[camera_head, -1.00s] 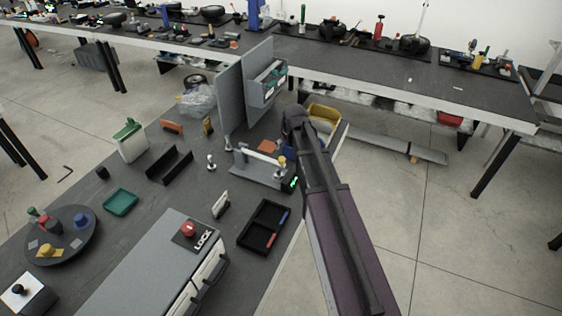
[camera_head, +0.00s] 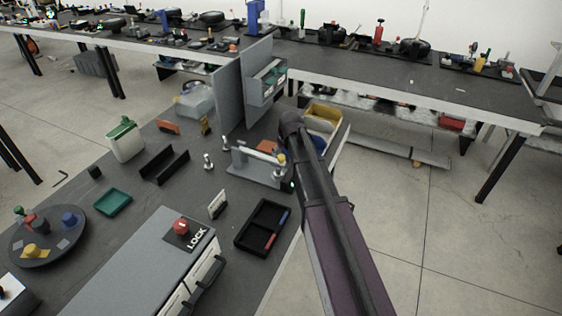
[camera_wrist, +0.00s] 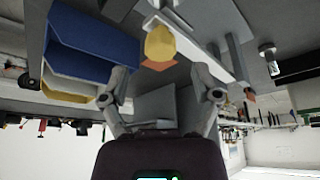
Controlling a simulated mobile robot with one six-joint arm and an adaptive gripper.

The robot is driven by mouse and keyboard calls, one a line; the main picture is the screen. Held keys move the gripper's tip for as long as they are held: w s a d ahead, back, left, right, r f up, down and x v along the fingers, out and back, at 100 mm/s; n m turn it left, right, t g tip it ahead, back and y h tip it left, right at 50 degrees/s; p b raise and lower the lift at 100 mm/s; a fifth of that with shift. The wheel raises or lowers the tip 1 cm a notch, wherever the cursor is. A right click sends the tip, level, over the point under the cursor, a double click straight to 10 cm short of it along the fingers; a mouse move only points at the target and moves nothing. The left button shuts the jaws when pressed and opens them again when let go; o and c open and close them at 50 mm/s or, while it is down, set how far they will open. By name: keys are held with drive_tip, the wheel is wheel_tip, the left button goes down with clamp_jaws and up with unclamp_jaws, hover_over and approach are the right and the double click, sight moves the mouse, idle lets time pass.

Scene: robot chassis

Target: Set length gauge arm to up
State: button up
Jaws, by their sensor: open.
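The length gauge (camera_head: 254,168) is a grey stand on the dark bench with a pale bar lying roughly level across it. A yellow knob (camera_head: 281,160) sits at its right end, beside my arm. A grey block shows between the fingers. I cannot tell whether the knob touches a finger.
A grey upright panel with a bin (camera_head: 267,84) stands behind the gauge. A yellow bin (camera_head: 324,116) is beyond my arm. A black tray (camera_head: 263,226) lies in front, beside a grey box with a LOCK label (camera_head: 197,240). Small metal posts (camera_head: 208,161) stand left of the gauge.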

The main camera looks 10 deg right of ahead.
sight(282, 156)
drive_tip(key=shift+b+x, duration=1.65)
drive_tip(key=shift+x, duration=0.45)
clamp_jaws()
